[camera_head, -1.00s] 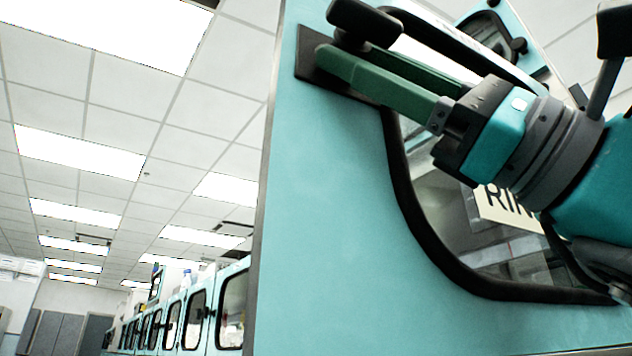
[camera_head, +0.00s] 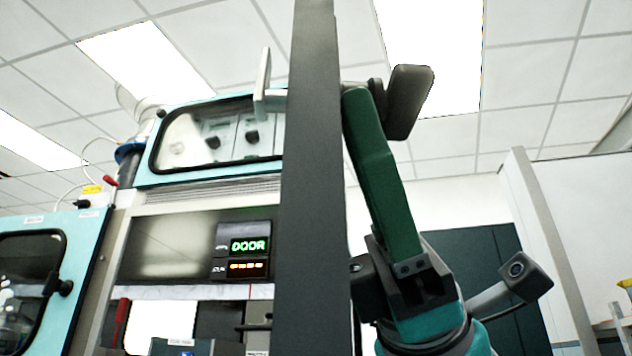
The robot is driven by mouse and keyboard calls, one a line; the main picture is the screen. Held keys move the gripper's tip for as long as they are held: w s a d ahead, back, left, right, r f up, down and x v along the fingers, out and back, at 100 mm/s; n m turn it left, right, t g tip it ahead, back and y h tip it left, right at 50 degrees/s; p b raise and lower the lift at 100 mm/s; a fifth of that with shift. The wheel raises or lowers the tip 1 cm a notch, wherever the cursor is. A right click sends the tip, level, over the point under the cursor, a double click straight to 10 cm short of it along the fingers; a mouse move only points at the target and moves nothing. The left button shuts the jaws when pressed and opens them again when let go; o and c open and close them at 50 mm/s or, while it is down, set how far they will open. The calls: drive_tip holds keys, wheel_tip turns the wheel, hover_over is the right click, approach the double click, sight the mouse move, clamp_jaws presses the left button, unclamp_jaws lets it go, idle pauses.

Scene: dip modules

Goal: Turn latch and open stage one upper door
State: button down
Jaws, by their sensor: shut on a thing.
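The upper door (camera_head: 312,200) shows edge-on as a tall dark slab in the middle of the head view, swung out from the machine. The black latch handle (camera_head: 408,100) sticks out on the right of the door, near its upper part. A grey latch piece (camera_head: 263,85) sticks out on the left. My gripper (camera_head: 362,105) comes up from the lower right with its green fingers at the handle's base, shut on the latch handle. One finger shows clearly; the other is mostly hidden.
A neighbouring teal door with a black-framed window (camera_head: 30,270) is at the left. Dark cabinets (camera_head: 475,270) and a white wall stand at the right, with open room before them.

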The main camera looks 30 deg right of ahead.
drive_tip(key=shift+s+d, duration=0.1)
idle(0.3)
drive_tip(key=c, duration=0.5)
unclamp_jaws()
drive_tip(key=b+v, duration=0.1)
drive_tip(key=v, duration=0.7)
drive_tip(key=shift+s, duration=0.1)
